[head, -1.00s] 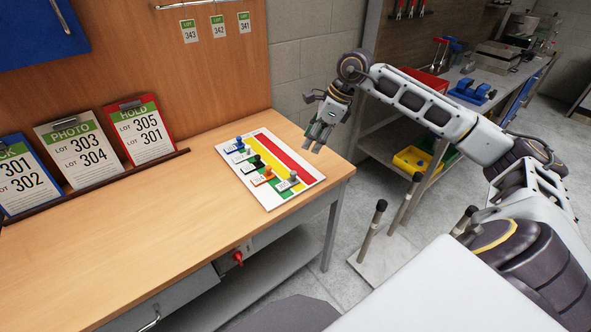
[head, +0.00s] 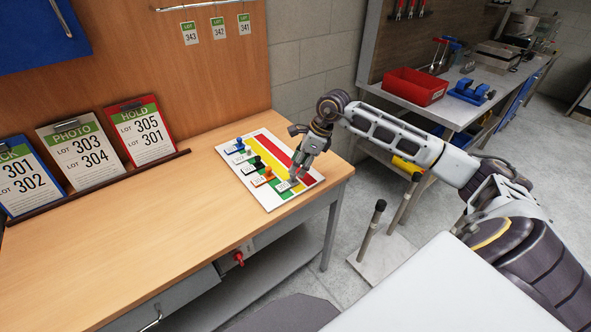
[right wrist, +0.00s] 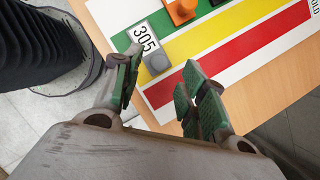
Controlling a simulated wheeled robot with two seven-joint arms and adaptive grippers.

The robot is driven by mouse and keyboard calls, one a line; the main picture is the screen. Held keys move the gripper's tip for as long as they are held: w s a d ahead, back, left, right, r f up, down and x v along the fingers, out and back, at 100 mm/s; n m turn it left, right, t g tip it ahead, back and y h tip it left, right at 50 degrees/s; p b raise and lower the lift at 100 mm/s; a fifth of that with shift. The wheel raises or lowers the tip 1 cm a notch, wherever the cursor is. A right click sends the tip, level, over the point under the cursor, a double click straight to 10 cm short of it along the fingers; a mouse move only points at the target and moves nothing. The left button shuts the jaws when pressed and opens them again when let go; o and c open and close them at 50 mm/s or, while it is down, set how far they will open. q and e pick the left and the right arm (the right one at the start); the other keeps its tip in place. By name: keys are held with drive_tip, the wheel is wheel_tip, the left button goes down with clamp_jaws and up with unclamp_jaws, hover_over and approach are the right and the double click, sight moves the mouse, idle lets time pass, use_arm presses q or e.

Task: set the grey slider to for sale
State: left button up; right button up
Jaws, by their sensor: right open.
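A white board with green, yellow and red strips (head: 272,150) lies on the wooden bench. Blue (head: 239,142), black (head: 259,161) and orange (head: 268,173) sliders stand along it. The grey slider (right wrist: 157,64) shows in the right wrist view beside a card marked 305 (right wrist: 143,39), near the green and yellow strips; its exact strip is hard to tell. In the head view my gripper largely hides it. My right gripper (head: 297,177) is open, low over the board's near right end. In the right wrist view its fingers (right wrist: 160,88) are apart, with the grey slider beyond the gap. My left gripper is out of view.
Lot cards (head: 73,153) lean in a rack at the bench's left. Lot tags (head: 218,27) hang on the panel behind. A second bench with a red bin (head: 413,86) stands at the right. The bench between cards and board is clear.

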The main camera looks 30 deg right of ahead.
sight(287, 181)
drive_tip(key=shift+x, duration=1.8)
clamp_jaws()
